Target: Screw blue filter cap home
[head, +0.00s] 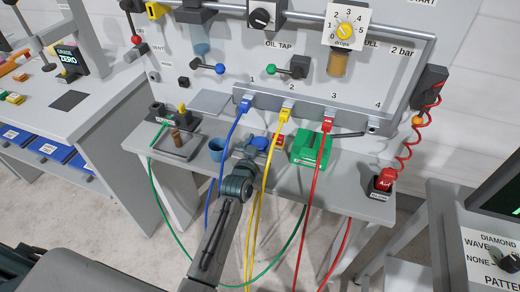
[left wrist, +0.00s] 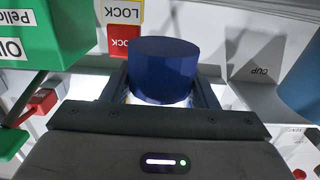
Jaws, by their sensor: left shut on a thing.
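The blue filter cap (left wrist: 163,68) stands between the two fingers of my left gripper (left wrist: 162,95) in the left wrist view. The fingers are shut on its sides. A pale bright rim shows just below the cap; what it sits on is mostly hidden by the gripper, so I cannot tell how it is seated. In the head view the blue cap (head: 261,143) shows just beyond my left gripper (head: 250,152), over the grey shelf under the panel. My right gripper is in neither view.
A green box (head: 310,147) stands right of the cap, a blue cup (head: 216,148) left of it. A yellow and red lock label (left wrist: 124,40) is close behind the cap. Blue, yellow (head: 268,170) and red hoses hang in front of the shelf around my arm.

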